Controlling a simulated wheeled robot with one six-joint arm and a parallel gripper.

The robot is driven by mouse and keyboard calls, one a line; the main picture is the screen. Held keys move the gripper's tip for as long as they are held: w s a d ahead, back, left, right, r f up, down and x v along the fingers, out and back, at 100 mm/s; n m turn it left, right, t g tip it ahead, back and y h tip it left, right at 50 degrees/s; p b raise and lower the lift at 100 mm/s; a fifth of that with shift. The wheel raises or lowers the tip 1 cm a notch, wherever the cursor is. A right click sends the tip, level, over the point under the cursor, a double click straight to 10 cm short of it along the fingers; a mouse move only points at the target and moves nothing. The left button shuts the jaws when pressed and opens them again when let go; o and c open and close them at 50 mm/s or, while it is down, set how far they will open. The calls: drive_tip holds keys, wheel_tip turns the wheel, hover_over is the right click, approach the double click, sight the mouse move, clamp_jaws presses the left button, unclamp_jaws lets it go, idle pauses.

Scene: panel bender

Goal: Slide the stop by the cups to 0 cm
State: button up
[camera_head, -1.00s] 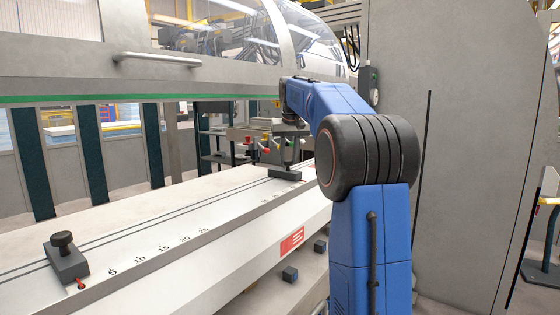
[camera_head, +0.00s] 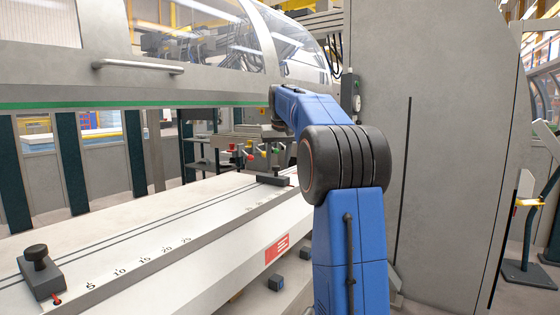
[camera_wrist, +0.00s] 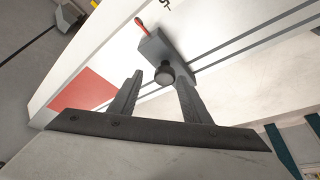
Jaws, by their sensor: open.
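A dark grey block stop with a round black knob (camera_wrist: 165,72) shows in the wrist view, with a red pointer at one end. It sits on a white rail with dark slots. My gripper (camera_wrist: 160,88) is open, its two fingers spread on either side below the knob in the picture, apart from it. In the head view the far stop (camera_head: 273,180) sits on the rail close under my arm's end; its knob is hard to make out. A second stop with a knob (camera_head: 38,265) sits at the near left, by the scale's 5 mark. No cups can be clearly identified.
The white rail (camera_head: 130,225) runs from near left to far right, with printed numbers along its front edge. A red label (camera_head: 277,248) is on its front face. Coloured knobs (camera_head: 248,153) hang behind the far stop. A grey machine wall (camera_head: 450,150) stands right.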

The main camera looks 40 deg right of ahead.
drive_tip(key=v, duration=1.7)
drive_tip(key=shift+r, duration=0.3)
drive_tip(key=s+a+f+n+y, duration=0.1)
drive_tip(key=s+a+f, duration=0.7)
drive_tip(key=a, duration=0.2)
drive_tip(key=s+a+f+n, duration=0.2)
drive_tip(key=s+a+f, duration=0.55)
drive_tip(key=a, duration=0.35)
drive_tip(key=s+a+f+n, duration=0.1)
drive_tip(key=s+a+f, duration=0.3)
drive_tip(key=s+f, duration=0.6)
drive_tip(key=s+a+f+n+y, duration=0.1)
drive_tip(key=s+a+f, duration=0.4)
drive_tip(key=s+f, duration=0.6)
wheel_tip(320, 180, down, 7)
drive_tip(key=shift+s+a+f+t, duration=0.1)
drive_tip(key=shift+s+a+t, duration=0.05)
drive_tip(key=shift+s+t, duration=0.15)
